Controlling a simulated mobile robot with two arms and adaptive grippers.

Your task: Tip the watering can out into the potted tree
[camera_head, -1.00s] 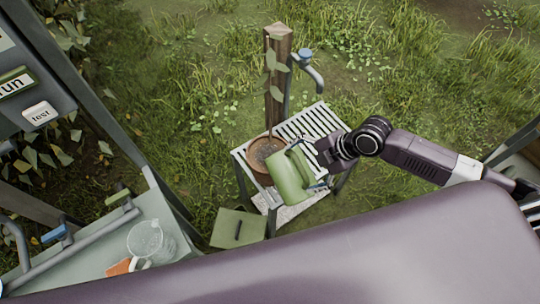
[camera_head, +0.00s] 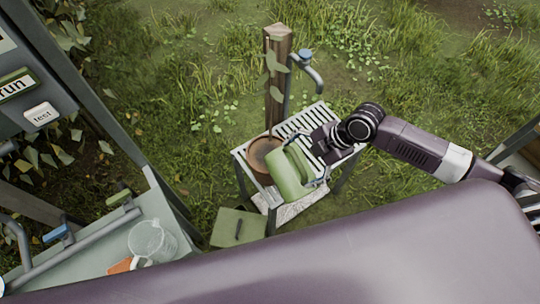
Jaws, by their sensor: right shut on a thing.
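The green watering can (camera_head: 290,174) is in the middle of the head view, above the slatted table and partly over the pot. It looks tilted; I cannot see whether water flows. My right gripper (camera_head: 322,160) reaches in from the right and is shut on the can, at its right side. The potted tree's round brown pot (camera_head: 262,156) stands on the table's left part, with its right side hidden by the can. Leaves (camera_head: 272,70) show above it against the wooden post. My left gripper is not in view.
The slatted table (camera_head: 305,122) has bare slats behind the can. A wooden post (camera_head: 278,90) with a tap (camera_head: 308,65) rises behind it. A green box (camera_head: 238,227) sits below. At left, a bench holds a clear jug (camera_head: 150,240).

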